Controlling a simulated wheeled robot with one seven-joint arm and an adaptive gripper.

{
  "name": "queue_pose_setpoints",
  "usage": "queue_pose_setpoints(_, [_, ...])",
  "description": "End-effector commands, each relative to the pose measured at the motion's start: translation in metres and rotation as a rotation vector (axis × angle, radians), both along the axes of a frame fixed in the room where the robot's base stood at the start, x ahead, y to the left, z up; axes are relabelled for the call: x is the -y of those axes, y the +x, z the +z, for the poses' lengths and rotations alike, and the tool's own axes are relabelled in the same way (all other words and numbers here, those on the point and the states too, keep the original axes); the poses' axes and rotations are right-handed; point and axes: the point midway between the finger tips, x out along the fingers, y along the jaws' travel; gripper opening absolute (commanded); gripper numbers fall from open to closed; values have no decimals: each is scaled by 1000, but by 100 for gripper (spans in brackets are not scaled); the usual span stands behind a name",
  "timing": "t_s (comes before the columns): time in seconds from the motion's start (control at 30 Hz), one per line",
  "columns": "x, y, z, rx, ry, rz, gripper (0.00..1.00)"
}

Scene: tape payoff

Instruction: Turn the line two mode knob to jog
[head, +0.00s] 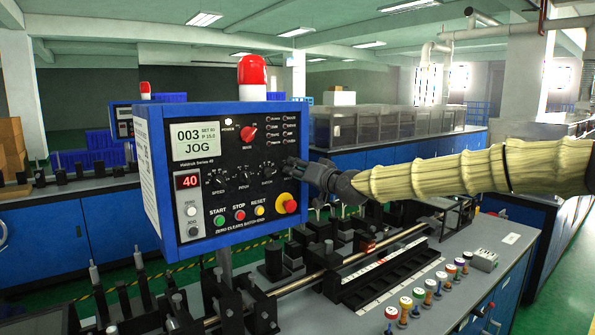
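A blue control box (228,108) stands at the centre left on a post, its black panel facing me. Its screen (194,141) reads "003" and "JOG". A red knob (248,132) sits right of the screen, with its pointer tilted toward the upper right; the small lettering around it is hard to read. I cannot make out a line number on the box. My gripper (292,170) is at the panel's right edge, below and right of the red knob and apart from it. Its fingers are small and dark against the panel, so their opening is unclear.
Three black knobs (244,176) and several push buttons (240,215) are lower on the panel. A red beacon (252,78) tops the box. A second blue box (122,121) stands behind left. A rail (350,260) and several coloured stamps (418,295) occupy the bench below my arm.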

Motion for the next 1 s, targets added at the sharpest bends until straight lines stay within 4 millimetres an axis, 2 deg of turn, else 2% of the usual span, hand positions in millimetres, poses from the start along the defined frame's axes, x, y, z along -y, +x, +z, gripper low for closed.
queue_pose_setpoints(0.27, [6, -8, 0, -1, -1, 1, 32])
queue_pose_setpoints(0.7, [51, -69, 0, 0, 0, 0, 32])
queue_pose_setpoints(1.0, [69, -94, 0, 0, 1, -1, 32])
